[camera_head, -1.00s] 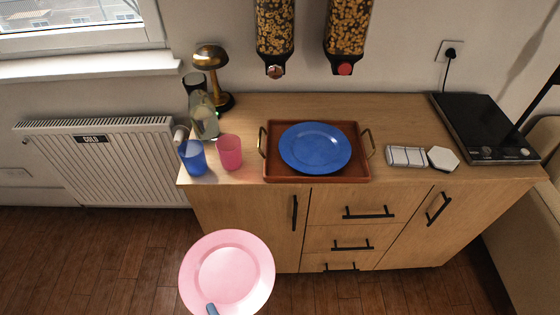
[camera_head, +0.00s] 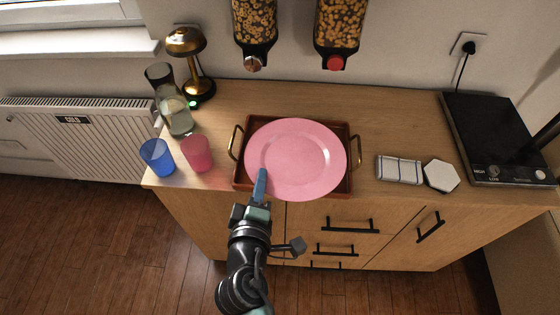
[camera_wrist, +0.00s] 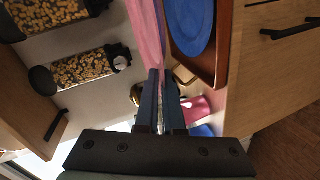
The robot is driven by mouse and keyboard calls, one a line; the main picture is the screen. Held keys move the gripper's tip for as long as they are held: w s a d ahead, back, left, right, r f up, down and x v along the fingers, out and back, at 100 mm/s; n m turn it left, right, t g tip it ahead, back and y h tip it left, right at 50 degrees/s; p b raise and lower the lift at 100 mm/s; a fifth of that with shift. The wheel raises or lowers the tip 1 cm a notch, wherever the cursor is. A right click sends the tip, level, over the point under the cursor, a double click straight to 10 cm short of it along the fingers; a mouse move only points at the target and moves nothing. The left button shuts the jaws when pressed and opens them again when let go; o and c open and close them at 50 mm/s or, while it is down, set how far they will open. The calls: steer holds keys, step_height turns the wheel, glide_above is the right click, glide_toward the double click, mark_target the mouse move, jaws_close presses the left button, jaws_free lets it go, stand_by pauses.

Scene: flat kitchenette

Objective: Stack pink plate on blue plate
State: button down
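The pink plate (camera_head: 296,158) is over the brown tray (camera_head: 243,184) on the counter in the head view. It hides the blue plate there. In the wrist view the blue plate (camera_wrist: 190,22) lies in the tray (camera_wrist: 222,60), and the pink plate (camera_wrist: 147,30) shows edge-on, apart from it and above it. My gripper (camera_head: 262,182) is shut on the near left rim of the pink plate. In the wrist view its two fingers (camera_wrist: 161,85) close around the plate's rim.
A pink cup (camera_head: 197,153) and a blue cup (camera_head: 157,157) stand left of the tray, with a glass carafe (camera_head: 176,114) and a gold lamp (camera_head: 187,62) behind. Dispensers (camera_head: 341,30) hang above.

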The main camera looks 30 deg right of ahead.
step_height(320, 180, down, 8)
steer(key=b, duration=0.2)
steer(key=shift+s+f, duration=0.15)
steer(key=shift+f, duration=0.05)
steer(key=shift+a, duration=0.1)
steer(key=c, duration=1)
jaws_free()
steer(key=shift+f, duration=0.1)
steer(key=shift+c, duration=0.2)
